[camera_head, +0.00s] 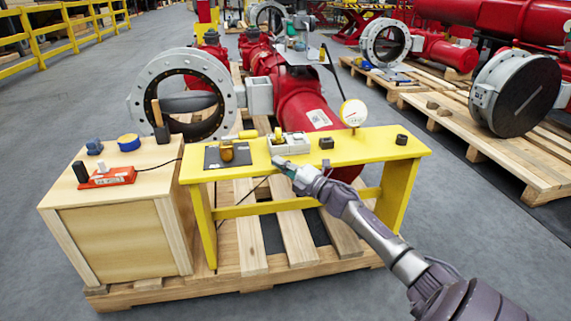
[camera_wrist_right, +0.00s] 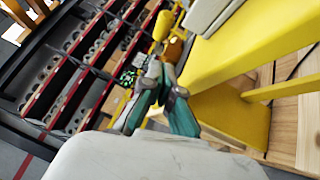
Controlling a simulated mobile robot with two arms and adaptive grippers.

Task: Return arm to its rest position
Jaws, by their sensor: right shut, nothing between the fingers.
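My right arm (camera_head: 375,232) comes in from the lower right in the head view. Its gripper (camera_head: 281,162) is at the front edge of the yellow bench (camera_head: 385,146), just in front of a white-grey switch box (camera_head: 290,144). The gripper is shut with nothing in it. In the right wrist view its teal fingers (camera_wrist_right: 160,88) are close together beside the yellow bench (camera_wrist_right: 235,45). I cannot tell whether the fingertips touch the bench edge. My left gripper is not in view.
A dark plate with a brass part (camera_head: 227,151), a small black block (camera_head: 326,143) and a round gauge (camera_head: 353,113) are on the bench. A wooden crate (camera_head: 115,235) with a red device (camera_head: 107,178) stands left. Red valve actuators stand behind. Grey floor is open at right.

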